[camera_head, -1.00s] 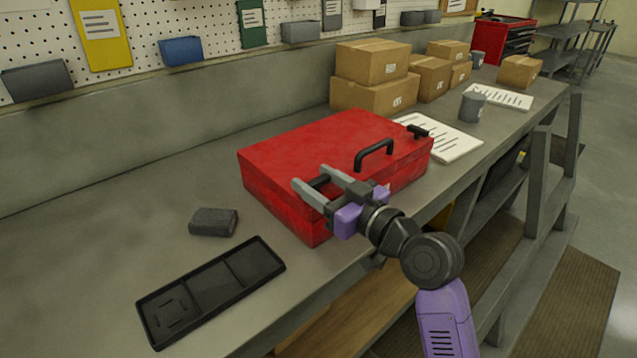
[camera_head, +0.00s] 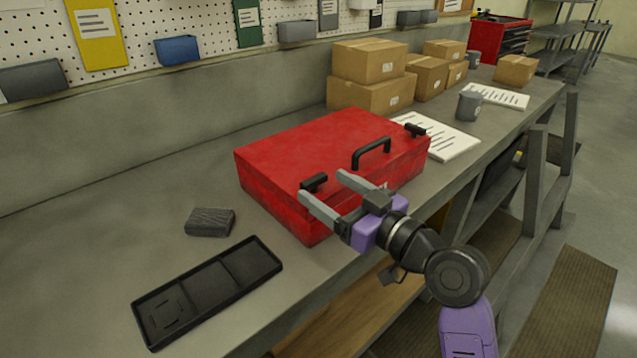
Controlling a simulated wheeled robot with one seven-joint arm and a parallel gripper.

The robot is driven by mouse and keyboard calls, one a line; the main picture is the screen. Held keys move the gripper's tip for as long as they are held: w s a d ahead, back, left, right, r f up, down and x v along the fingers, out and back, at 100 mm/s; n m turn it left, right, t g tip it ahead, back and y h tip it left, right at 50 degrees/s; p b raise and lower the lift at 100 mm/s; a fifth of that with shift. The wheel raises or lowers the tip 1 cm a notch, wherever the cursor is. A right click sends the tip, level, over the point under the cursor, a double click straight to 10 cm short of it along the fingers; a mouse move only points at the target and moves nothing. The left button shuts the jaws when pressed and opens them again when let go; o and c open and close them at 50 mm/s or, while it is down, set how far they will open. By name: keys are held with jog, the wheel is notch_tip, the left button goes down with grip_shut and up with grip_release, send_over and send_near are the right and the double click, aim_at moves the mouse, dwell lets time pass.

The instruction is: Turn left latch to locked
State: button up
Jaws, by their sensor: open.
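A red case (camera_head: 310,148) lies shut on the workbench, with a black carry handle (camera_head: 371,152) near its front edge. The left latch (camera_head: 313,183) is a small black piece on the front left edge of the lid. The right latch (camera_head: 414,130) is a similar black piece at the front right corner. My gripper (camera_head: 321,183) is open, its two grey fingers pointing up and left over the case's front edge. The left latch shows near the fingertips, between them in the picture. Whether a finger touches it, I cannot tell.
A black compartment tray (camera_head: 208,292) and a dark grey block (camera_head: 210,222) lie left of the case. Paper sheets (camera_head: 438,136), a grey mug (camera_head: 470,105) and cardboard boxes (camera_head: 368,78) stand behind and right. The bench (camera_head: 130,225) is clear at the far left.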

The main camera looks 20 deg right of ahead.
jog(key=v, duration=0.3)
jog(key=shift+s+d, duration=0.1)
jog(key=shift+s, duration=0.25)
jog(key=d+r+m+t+h, duration=0.2)
jog(key=d+r+m+h, duration=0.1)
jog(key=d, duration=0.1)
jog(key=s+d+f+m+h, duration=0.2)
jog(key=s+f+m+h, duration=0.25)
jog(key=s+f, duration=0.3)
jog(key=s+a+f+n+g, duration=0.1)
jog(key=s+a+f, duration=0.2)
jog(key=s, duration=0.6)
jog(key=s+a+f+n+g+y, duration=0.1)
jog(key=s+f, duration=0.4)
jog(key=s, duration=0.5)
jog(key=s+a+f+n+g, duration=0.1)
jog(key=s+a+f, duration=0.3)
jog(key=s, duration=0.6)
jog(key=shift+a+n+g+y, duration=0.35)
jog(key=shift+a+g, duration=0.05)
jog(key=shift+g, duration=0.2)
